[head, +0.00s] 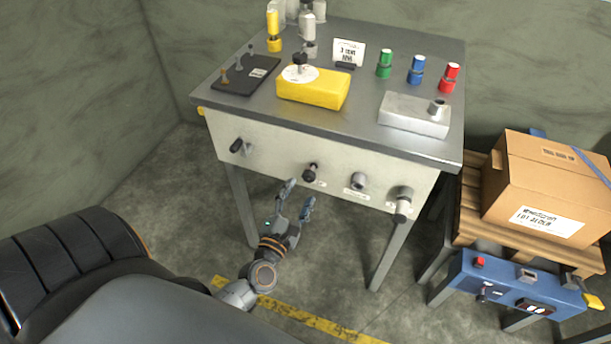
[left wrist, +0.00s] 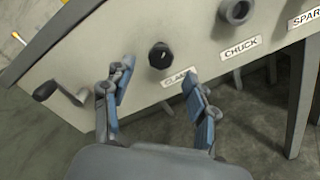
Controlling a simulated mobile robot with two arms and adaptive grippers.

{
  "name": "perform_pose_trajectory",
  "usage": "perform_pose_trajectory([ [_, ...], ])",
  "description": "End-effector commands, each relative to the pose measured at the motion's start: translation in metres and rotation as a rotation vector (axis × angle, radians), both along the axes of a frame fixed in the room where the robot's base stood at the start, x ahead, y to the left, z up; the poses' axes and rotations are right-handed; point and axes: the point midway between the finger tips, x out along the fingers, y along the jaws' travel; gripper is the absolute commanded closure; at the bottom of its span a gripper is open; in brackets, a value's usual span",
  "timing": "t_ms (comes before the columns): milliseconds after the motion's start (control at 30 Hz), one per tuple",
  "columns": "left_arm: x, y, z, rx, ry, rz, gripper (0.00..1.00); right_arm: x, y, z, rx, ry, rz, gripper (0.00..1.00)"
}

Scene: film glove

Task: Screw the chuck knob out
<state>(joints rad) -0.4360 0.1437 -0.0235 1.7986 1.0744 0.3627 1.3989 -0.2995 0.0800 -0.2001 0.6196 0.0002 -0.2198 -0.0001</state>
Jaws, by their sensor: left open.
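The grey round fitting (head: 358,181) above the CHUCK label is on the bench's front panel. It also shows at the top of the left wrist view (left wrist: 235,12), with a dark centre; I cannot tell whether a knob sits in it. A black knob (head: 311,171) is to its left. In the left wrist view the black knob (left wrist: 160,56) sits above a partly hidden label that starts "CLA". My left gripper (head: 299,197) is open and empty below the black knob. Its fingertips (left wrist: 158,72) frame the black knob's label from both sides. My right gripper is not in view.
A dark crank handle (head: 237,146) is at the panel's left, and a grey fitting (head: 403,200) with a hanging part at its right. The bench top (head: 365,82) holds a yellow block (head: 312,92) and several small items.

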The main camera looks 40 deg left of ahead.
Motion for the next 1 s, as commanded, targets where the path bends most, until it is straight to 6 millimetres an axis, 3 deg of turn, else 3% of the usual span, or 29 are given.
perform_pose_trajectory([
  [100, -0.023, -0.005, 0.000, 0.002, 0.002, -0.001, 0.42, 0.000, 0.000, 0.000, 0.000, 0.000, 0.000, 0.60],
  [300, -0.045, -0.010, 0.001, 0.002, -0.001, 0.000, 0.42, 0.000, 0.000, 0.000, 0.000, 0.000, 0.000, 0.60],
  [767, -0.049, -0.011, 0.001, 0.029, 0.003, 0.001, 0.42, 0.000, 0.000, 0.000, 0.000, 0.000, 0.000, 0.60],
  [867, -0.049, -0.012, 0.001, 0.154, 0.031, 0.000, 0.42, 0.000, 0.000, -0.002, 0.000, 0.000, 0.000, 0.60],
  [1000, -0.052, -0.014, 0.001, 0.509, 0.110, 0.002, 0.42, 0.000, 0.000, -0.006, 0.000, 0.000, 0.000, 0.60],
])
